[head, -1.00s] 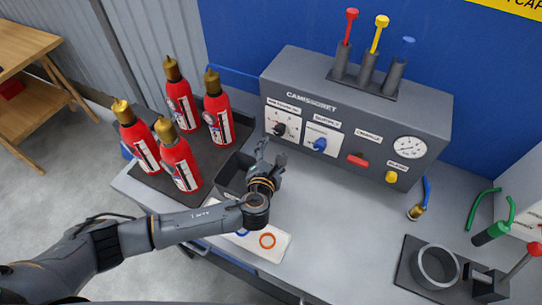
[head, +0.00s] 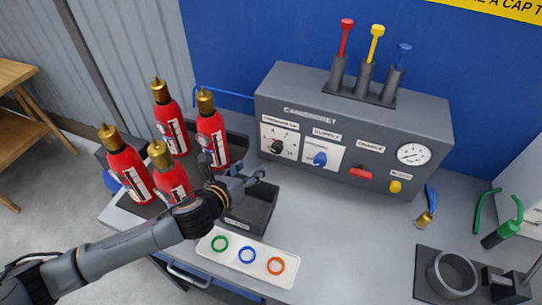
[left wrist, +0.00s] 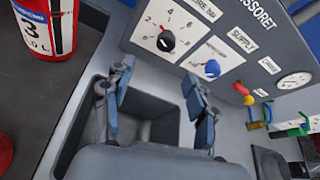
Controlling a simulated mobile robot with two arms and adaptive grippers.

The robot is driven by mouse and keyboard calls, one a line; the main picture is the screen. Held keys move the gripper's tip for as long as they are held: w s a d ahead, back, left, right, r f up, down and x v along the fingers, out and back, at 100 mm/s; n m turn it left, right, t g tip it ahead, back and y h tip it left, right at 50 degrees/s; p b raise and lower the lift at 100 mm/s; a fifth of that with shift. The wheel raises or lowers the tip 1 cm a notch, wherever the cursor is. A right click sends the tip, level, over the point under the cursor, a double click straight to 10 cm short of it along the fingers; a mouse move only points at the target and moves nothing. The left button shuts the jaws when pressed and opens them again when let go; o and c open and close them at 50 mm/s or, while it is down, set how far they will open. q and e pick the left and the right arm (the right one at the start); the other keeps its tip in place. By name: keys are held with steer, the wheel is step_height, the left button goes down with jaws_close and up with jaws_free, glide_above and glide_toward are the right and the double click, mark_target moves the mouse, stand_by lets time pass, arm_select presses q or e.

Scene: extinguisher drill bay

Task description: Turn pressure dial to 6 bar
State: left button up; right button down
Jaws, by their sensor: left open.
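The pressure dial (head: 276,147) is a dark knob on a white, numbered plate at the left of the grey panel's front. In the left wrist view the dial (left wrist: 166,41) shows a reddish mark on its knob; I cannot read which number it points to. My left gripper (head: 236,171) is open and empty, in front of and to the left of the dial, near the dark bin. In the left wrist view its two fingers (left wrist: 156,80) are spread apart below the dial, not touching it. My right gripper is not in view.
Several red extinguishers (head: 124,166) stand left of my gripper. A dark open bin (head: 262,212) sits below it. A blue knob (head: 320,159), red handle (head: 361,172) and gauge (head: 413,153) are further right on the panel. A white tray of rings (head: 212,249) lies in front. The bench's middle is clear.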

arm_select(q)
steer(key=p, duration=0.1)
glide_toward(274, 149)
steer(key=x, duration=0.4)
steer(key=shift+n, duration=0.3)
steer(key=x, duration=0.4)
steer(key=shift+w+d+p, duration=0.15)
steer(key=shift+w+p, duration=0.1)
steer(key=shift+p, duration=0.1)
steer(key=shift+w+d+f, duration=0.2)
steer(key=shift+w+d, duration=0.1)
steer(key=shift+w, duration=0.25)
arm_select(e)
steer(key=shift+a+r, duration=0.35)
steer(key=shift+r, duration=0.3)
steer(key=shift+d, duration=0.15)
